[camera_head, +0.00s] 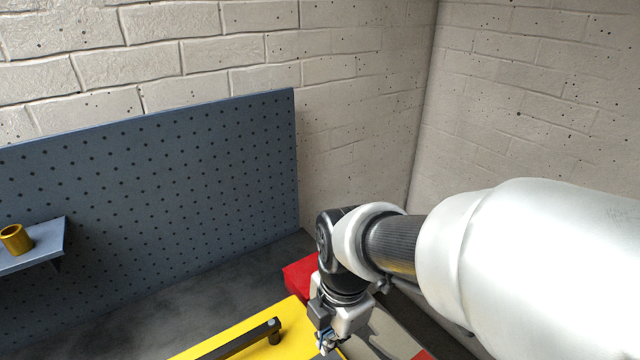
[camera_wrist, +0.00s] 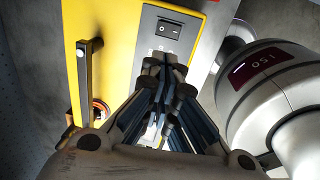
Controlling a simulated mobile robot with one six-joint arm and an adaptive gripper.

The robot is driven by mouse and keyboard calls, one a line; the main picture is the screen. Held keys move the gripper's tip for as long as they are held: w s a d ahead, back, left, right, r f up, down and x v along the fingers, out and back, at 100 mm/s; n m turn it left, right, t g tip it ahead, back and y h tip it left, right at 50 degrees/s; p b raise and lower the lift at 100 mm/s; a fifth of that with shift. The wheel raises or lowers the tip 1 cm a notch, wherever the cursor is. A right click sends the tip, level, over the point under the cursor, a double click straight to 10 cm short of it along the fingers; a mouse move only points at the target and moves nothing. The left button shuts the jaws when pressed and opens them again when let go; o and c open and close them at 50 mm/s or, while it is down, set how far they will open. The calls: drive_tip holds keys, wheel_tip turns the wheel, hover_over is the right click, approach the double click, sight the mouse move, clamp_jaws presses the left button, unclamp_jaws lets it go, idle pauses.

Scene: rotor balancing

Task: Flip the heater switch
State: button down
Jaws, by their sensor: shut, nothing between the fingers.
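The heater switch (camera_wrist: 168,30) is a black rocker with white marks on a grey panel (camera_wrist: 146,40), at the top of the wrist view. I cannot tell which side is pressed. The panel lies on a yellow housing (camera_wrist: 118,20), which also shows at the bottom of the head view (camera_head: 215,350). My gripper (camera_wrist: 163,66) is shut and empty. Its fingertips show just below the switch in the wrist view, over the grey panel; contact cannot be told. In the head view my gripper (camera_head: 326,346) points down at the housing's right end, and the switch is hidden.
A black bar handle (camera_wrist: 83,85) runs along the yellow housing, left of my gripper. A silver rounded body with a dark red panel reading 150 (camera_wrist: 264,60) is close on the right. A red block (camera_head: 299,276) is behind. A pegboard (camera_head: 170,190) stands at the back.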

drive_tip(key=f+b, duration=0.1)
drive_tip(key=f, duration=0.3)
drive_tip(key=f+b, duration=0.2)
drive_tip(key=f, duration=0.2)
drive_tip(key=w+f+b, duration=0.1)
drive_tip(key=f+b, duration=0.1)
drive_tip(key=f, duration=0.2)
drive_tip(key=shift+w+a+f, duration=0.1)
drive_tip(key=shift+a+f, duration=0.2)
drive_tip(key=shift+a, duration=0.1)
drive_tip(key=shift+w+f, duration=0.1)
drive_tip(key=shift+f, duration=0.55)
drive_tip(key=shift+w+a+f+b, duration=0.1)
drive_tip(key=shift+a+f+b, duration=0.05)
drive_tip(key=shift+f+b, duration=0.25)
drive_tip(key=shift+s, duration=0.2)
